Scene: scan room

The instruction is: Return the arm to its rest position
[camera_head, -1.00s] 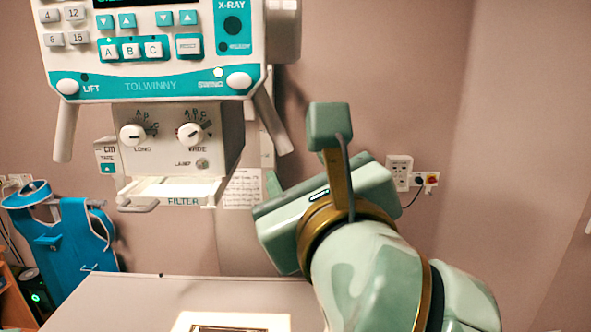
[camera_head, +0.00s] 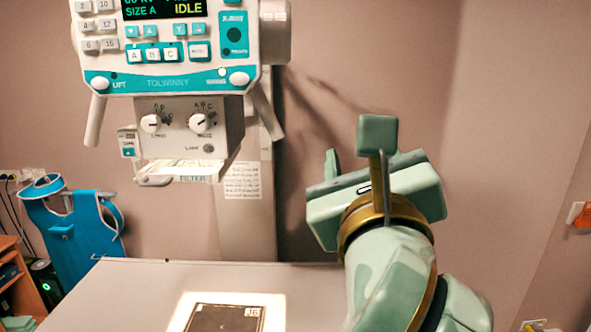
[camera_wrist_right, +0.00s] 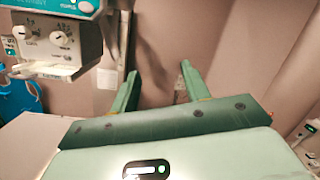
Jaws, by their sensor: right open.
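My right arm comes in from the lower right in the head view. Its pale green gripper (camera_head: 372,194) is raised in front of the wall, to the right of the X-ray unit and apart from it. One finger shows at its far side; the other is hidden there. In the right wrist view both fingers of the gripper (camera_wrist_right: 158,80) stand well apart, with nothing between them. My left gripper is out of view.
The X-ray unit (camera_head: 167,83) hangs at upper left, its display reading IDLE. Below is a table (camera_head: 135,290) with a dark plate (camera_head: 225,318) in a lit patch. A blue apron (camera_head: 75,235) hangs at left. A wooden shelf (camera_head: 18,280) stands at lower left.

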